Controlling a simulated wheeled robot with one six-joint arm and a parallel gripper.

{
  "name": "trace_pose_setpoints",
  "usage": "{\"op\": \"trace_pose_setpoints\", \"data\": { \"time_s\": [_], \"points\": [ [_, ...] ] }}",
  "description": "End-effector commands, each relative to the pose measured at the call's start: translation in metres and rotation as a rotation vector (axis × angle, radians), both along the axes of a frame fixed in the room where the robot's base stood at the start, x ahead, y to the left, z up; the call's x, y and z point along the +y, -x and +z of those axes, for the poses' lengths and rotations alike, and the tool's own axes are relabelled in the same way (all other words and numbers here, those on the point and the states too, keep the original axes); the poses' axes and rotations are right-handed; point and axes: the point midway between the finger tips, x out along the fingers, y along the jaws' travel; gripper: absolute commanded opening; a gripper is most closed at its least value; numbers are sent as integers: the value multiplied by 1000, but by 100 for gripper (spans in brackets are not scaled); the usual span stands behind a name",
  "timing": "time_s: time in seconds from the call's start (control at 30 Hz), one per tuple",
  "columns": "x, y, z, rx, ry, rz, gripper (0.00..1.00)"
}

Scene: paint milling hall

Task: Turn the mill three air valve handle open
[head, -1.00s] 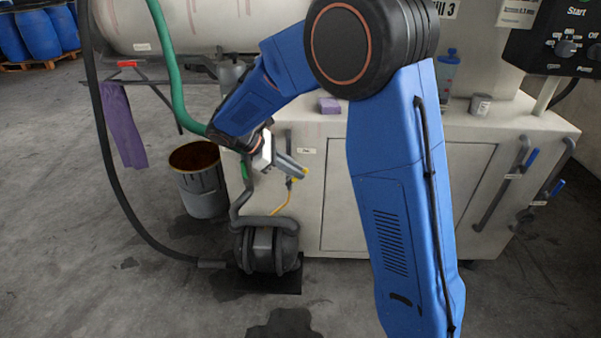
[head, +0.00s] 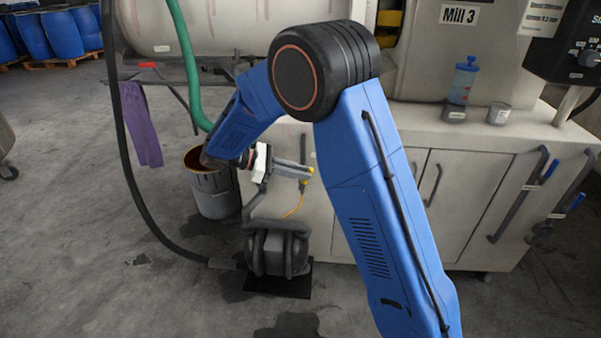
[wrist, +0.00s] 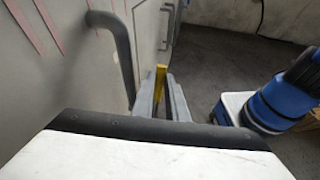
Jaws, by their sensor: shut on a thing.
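The yellow valve handle (wrist: 160,76) shows between the two grey fingers of my gripper (wrist: 163,92) in the wrist view. My gripper is shut on it. In the head view, my gripper (head: 307,172) reaches rightward along the pale mill cabinet's front, and a small yellow part of the handle (head: 309,171) shows at the fingertips. The valve body and its pipe joint are too small or hidden to make out, and I cannot tell the handle's exact angle. The Mill 3 label (head: 460,15) is on the machine above the cabinet (head: 440,207).
A dark pump (head: 277,253) stands on the floor below my gripper, with a thin yellow line above it. An open drum (head: 217,197), a green hose (head: 186,60) and a black hose (head: 131,175) are at left. A grey bent bar (wrist: 121,55) stands beside my gripper.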

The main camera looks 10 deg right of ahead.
Motion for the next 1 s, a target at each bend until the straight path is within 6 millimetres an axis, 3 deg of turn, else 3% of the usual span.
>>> {"op": "trace_pose_setpoints", "data": {
  "time_s": [0.17,0.2,0.27,0.67,1.0],
  "points": [
    [0,0,0,-1,-2,1,0],
    [0,0,-1,-1,-2,1,18],
    [0,0,-1,-1,-2,1,32],
    [5,-1,1,-1,-2,1,32],
    [58,-6,21,-1,-3,3,32]
  ]
}}
